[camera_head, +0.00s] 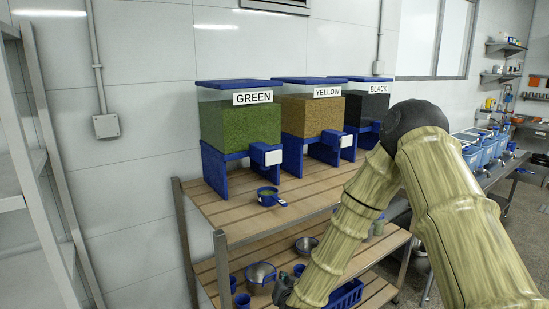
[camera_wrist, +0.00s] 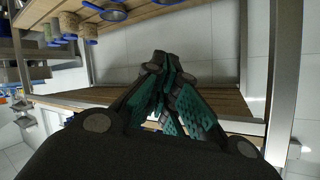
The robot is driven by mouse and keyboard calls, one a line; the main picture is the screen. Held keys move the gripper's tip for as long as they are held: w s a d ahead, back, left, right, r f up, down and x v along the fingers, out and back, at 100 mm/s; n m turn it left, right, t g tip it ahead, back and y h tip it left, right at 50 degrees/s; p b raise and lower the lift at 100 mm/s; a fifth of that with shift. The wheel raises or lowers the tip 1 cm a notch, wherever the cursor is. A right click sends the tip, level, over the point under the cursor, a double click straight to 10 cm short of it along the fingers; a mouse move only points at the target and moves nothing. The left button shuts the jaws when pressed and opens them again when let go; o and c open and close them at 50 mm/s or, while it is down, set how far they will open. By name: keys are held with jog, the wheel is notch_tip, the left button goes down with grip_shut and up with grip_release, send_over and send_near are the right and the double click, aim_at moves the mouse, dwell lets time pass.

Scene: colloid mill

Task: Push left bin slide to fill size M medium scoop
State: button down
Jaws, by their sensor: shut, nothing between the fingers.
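The left bin, labelled GREEN (camera_head: 240,122), is clear with a blue lid and stand and holds green grains. Its slide (camera_head: 267,154), a blue block with a white face, sits low on the bin's front. A blue scoop (camera_head: 281,203) stands on the upper shelf below the slide, with green grains in its cup. My gripper (camera_head: 283,290) is at the lower shelf, below and in front of the scoop, partly cut off by the frame's bottom edge. In the wrist view, my gripper (camera_wrist: 166,68) is shut with its teal-padded fingers together and nothing between them.
The YELLOW bin (camera_head: 308,116) and BLACK bin (camera_head: 366,106) stand to the right; my arm partly covers the BLACK bin. The lower shelf holds metal bowls (camera_head: 260,277), blue cups (camera_head: 243,301) and a blue basket (camera_head: 345,296). A metal rack stands at left.

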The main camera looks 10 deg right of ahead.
aim_at(274, 158)
jog(key=w+d+r+m+t+h, duration=0.1)
jog(key=w+d+r+m+h, duration=0.1)
jog(key=r, duration=0.9)
jog(key=w+d+r+m+t+h+p, duration=0.1)
jog(key=w+r, duration=0.4)
jog(key=r, duration=0.6)
jog(key=w+d+r+m+t+h, duration=0.2)
jog(key=w+d+r+m+h, duration=0.1)
jog(key=r, duration=0.8)
jog(key=shift+w+d+r+m+t+h+p, duration=0.3)
jog(key=shift+w+d+m+h, duration=0.15)
jog(key=shift+w+d, duration=0.4)
jog(key=shift+d, duration=0.1)
jog(key=w+a, duration=0.3)
jog(key=w, duration=0.5)
jog(key=shift+w+f, duration=0.1)
jog(key=shift+w, duration=0.05)
jog(key=shift+w+a, duration=0.2)
